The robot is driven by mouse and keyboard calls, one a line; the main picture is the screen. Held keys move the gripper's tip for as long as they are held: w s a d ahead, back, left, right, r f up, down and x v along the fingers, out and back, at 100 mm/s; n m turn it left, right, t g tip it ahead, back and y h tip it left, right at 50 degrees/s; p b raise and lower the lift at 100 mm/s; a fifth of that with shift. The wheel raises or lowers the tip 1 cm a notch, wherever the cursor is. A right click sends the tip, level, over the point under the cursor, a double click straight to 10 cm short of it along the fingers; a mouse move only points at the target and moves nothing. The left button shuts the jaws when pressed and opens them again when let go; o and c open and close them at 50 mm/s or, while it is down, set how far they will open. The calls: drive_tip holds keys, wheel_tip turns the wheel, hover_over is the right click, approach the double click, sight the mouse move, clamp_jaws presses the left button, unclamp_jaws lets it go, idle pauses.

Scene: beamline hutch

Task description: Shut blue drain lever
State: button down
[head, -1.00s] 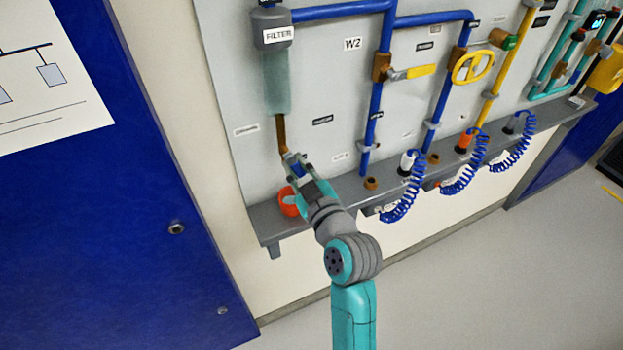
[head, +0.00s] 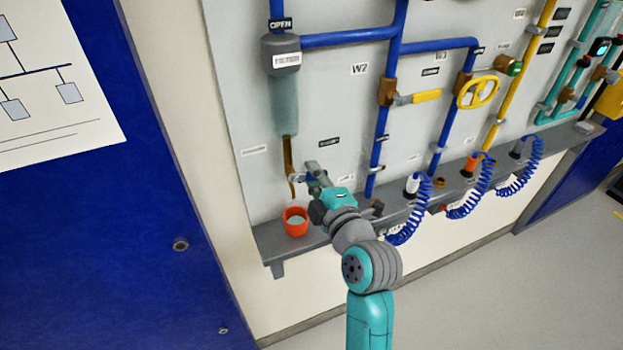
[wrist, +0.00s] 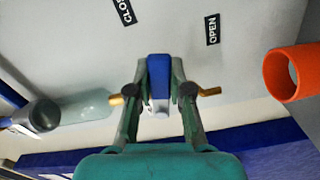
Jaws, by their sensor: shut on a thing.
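The blue drain lever (wrist: 158,68) points toward the wrist camera, between the fingers of my gripper (wrist: 159,80), which is shut on it. The brass drain pipe (wrist: 116,99) shows on both sides of the fingers in the wrist view. In the wrist view an OPEN label (wrist: 212,29) is right of the lever and a partly cut-off label (wrist: 123,10) is above left.
An orange-red cup (head: 295,228) stands on the grey ledge (head: 275,250) below the drain spout. To the right are blue pipes (head: 380,130), a yellow lever (head: 427,96), a yellow handwheel (head: 479,92) and coiled blue hoses (head: 409,222). A blue panel (head: 100,230) fills the left.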

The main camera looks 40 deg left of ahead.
drive_tip(key=shift+r+n, duration=0.25)
drive_tip(key=shift+n, duration=0.45)
drive_tip(key=shift+r+n, duration=0.2)
drive_tip(key=shift+n, duration=0.5)
drive_tip(key=c, duration=1)
unclamp_jaws()
drive_tip(key=shift+c, duration=0.2)
drive_tip(key=shift+d, duration=0.15)
drive_tip(key=v, duration=1.1)
drive_tip(key=shift+d, duration=0.4)
drive_tip(key=shift+s, duration=0.1)
